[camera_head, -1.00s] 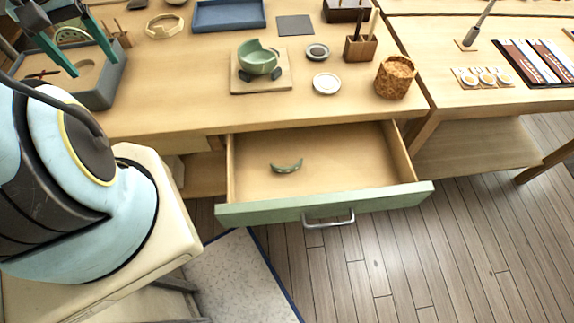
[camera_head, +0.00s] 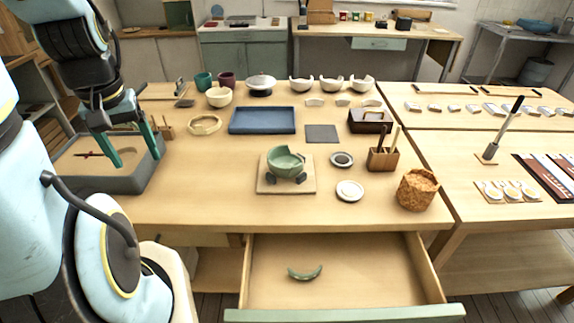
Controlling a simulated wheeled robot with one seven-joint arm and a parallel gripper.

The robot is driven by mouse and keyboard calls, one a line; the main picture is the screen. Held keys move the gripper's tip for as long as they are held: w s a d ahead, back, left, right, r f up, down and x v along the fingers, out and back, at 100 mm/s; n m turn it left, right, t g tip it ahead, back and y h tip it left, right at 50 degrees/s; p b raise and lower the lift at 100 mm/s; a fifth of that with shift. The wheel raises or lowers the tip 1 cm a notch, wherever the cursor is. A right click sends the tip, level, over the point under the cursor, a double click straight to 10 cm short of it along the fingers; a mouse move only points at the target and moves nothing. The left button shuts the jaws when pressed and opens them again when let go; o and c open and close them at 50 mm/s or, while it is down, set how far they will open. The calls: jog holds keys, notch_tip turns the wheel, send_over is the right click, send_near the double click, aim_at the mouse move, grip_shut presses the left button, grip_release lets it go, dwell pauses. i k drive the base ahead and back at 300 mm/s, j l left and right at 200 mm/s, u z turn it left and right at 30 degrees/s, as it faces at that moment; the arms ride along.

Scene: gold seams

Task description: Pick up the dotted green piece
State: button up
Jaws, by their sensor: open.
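A curved green piece (camera_head: 305,273) lies alone on the floor of the open drawer (camera_head: 380,285); its markings are too small to make out clearly. A broken green bowl (camera_head: 285,162) sits on dark supports on a square wooden board (camera_head: 287,187) on the table. My gripper (camera_head: 137,160) is open, its two teal fingers pointing down over the grey sand tray (camera_head: 128,185) at the left. It is well away from the drawer. I see nothing between the fingers. Part of the tray is hidden behind my gripper and arm.
A blue tray (camera_head: 262,121), a dark square mat (camera_head: 321,133), small dishes (camera_head: 349,191), a wooden tool holder (camera_head: 382,160) and a cork-coloured pot (camera_head: 416,189) stand on the table. Several bowls line the back. The table's front edge lies behind the drawer.

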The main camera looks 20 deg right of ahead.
aim_at(297, 275)
jog(key=u, duration=0.4)
jog(key=k+l+u, duration=0.15)
jog(key=u, duration=0.3)
jog(key=k+l+u, duration=0.2)
jog(key=u, duration=0.3)
jog(key=k+l+u, duration=0.2)
jog(key=u, duration=0.25)
jog(key=k+l+u, duration=0.15)
jog(key=k+u, duration=0.15)
jog(key=k, duration=0.8)
jog(key=k+u, duration=0.3)
jog(key=k, duration=0.75)
